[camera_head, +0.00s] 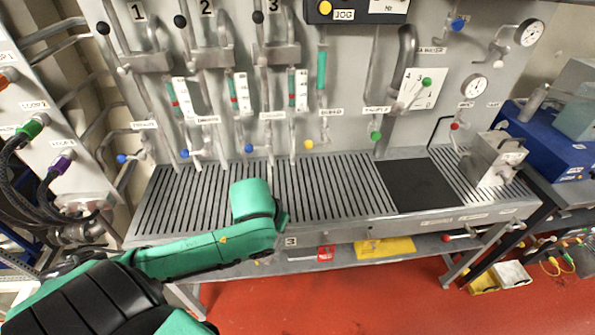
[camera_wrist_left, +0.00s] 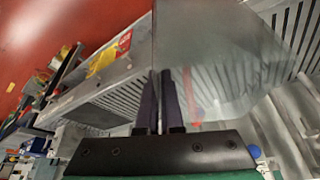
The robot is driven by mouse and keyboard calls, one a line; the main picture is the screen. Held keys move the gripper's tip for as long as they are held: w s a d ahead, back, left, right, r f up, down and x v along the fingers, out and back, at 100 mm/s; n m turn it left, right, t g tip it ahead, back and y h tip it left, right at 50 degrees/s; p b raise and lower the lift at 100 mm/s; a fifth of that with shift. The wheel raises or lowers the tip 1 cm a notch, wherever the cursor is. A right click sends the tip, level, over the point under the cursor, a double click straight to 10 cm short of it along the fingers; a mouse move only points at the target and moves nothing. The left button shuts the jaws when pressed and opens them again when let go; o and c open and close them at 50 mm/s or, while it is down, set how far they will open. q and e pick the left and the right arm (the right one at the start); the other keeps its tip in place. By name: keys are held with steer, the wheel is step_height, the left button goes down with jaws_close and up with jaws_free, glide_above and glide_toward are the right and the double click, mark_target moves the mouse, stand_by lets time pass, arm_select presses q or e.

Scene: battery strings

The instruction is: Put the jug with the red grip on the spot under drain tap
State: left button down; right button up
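In the left wrist view a large see-through body (camera_wrist_left: 225,60), which looks like a clear jug, lies just to the right of my left gripper's fingers. A thin red strip (camera_wrist_left: 190,90) shows beside the right finger. My left gripper (camera_wrist_left: 160,75) has its two dark fingers close together; whether the jug is between them cannot be told. In the head view my left arm covers the gripper, and I cannot make out the jug. Taps with a yellow knob (camera_head: 309,145) and a green knob (camera_head: 376,136) are on the wall panel; their labels are too small to read. My right gripper is not in view.
The slatted bench (camera_head: 330,190) is mostly clear. A dark flat panel (camera_head: 417,185) is set into it at right of centre. A grey metal container (camera_head: 493,160) stands near its right end. Several valves and pipes line the panel behind. A yellow tray (camera_head: 385,247) is below.

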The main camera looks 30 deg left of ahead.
arm_select(q)
steer(key=shift+f, duration=0.1)
steer(key=s+d+f+m+b, duration=0.1)
steer(key=d+f+b, duration=0.4)
steer(key=d, duration=0.3)
steer(key=shift+d+f+m+h+b, duration=0.25)
steer(key=shift+f+m+h+b, duration=0.15)
steer(key=shift+f, duration=0.25)
steer(key=shift+a, duration=0.15)
